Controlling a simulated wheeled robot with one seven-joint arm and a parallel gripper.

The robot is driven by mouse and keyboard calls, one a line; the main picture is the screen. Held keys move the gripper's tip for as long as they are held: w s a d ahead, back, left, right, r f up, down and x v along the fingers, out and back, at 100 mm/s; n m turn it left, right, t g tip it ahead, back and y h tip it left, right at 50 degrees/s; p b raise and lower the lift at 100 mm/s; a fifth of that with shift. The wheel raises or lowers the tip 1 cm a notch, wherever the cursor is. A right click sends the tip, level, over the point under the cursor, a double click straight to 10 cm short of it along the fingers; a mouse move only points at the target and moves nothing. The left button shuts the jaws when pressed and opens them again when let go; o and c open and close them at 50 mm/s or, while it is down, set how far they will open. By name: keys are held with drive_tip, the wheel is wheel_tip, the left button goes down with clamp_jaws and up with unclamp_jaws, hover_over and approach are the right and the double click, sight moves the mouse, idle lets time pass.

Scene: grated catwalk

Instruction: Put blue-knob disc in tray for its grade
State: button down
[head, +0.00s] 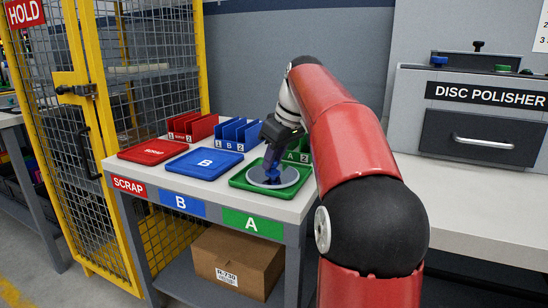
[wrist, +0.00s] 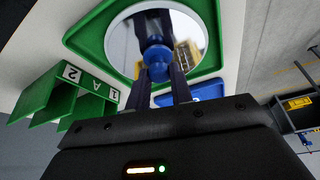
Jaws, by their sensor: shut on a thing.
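The blue-knob disc is a shiny round mirror-like plate (head: 289,178) with a blue knob, at the green tray (head: 240,181) labelled A. In the wrist view the disc (wrist: 122,40) sits within the green tray's rim (wrist: 88,28). My gripper (head: 272,172) is shut on the blue knob (wrist: 158,62), reaching down from above. I cannot tell whether the disc rests on the tray floor or hangs just above it. The blue tray (head: 203,164) labelled B and the red tray (head: 153,150) labelled SCRAP are empty.
Red (head: 193,126), blue (head: 238,131) and green (head: 304,149) slotted racks stand behind the trays. A yellow-framed mesh cage (head: 88,130) marked HOLD is at the left. A disc polisher (head: 480,125) stands at the right. A cardboard box (head: 238,262) lies on the shelf below.

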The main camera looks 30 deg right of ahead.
drive_tip(key=c, duration=0.7)
unclamp_jaws()
drive_tip(key=shift+c, duration=0.2)
wheel_tip(320, 180, up, 5)
drive_tip(key=p, duration=0.4)
drive_tip(key=shift+r+p, duration=0.1)
drive_tip(key=shift+p, duration=0.2)
drive_tip(key=shift+r, duration=1.4)
